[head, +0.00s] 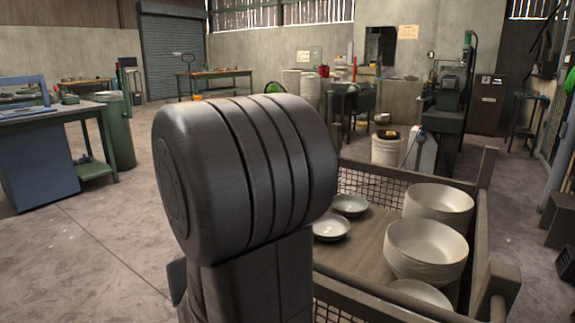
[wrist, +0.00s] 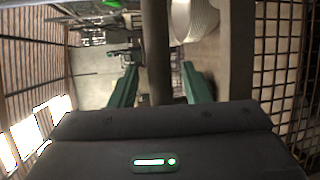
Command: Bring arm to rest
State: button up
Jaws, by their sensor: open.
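My gripper (wrist: 160,67) shows in the wrist view with its two green fingers apart, and nothing is seen between them. A dark bar of the crate passes behind the gap. In the head view a large dark joint of my arm fills the middle, and my gripper is hidden there. The wrist view is turned on its side, with a stack of white bowls (wrist: 195,18) at the top, beyond the fingers.
A crate with mesh sides (head: 372,186) stands at the right, close to my arm. It holds bowl stacks (head: 428,245) and separate shallow bowls (head: 331,227). Mesh (wrist: 285,75) fills the wrist view's right. A workbench (head: 75,112) stands left; open floor (head: 75,265) lies front left.

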jog(key=shift+a, duration=0.1)
jog(key=p+v, duration=0.3)
jog(key=v, duration=1)
jog(key=b+x, duration=0.3)
jog(key=x, duration=1.1)
jog(key=shift+s, duration=0.1)
jog(key=shift+w+r, duration=0.15)
jog(key=shift+w, duration=0.1)
jog(key=shift+w+d, duration=0.45)
jog(key=shift+w, duration=0.1)
jog(key=shift+f, duration=0.2)
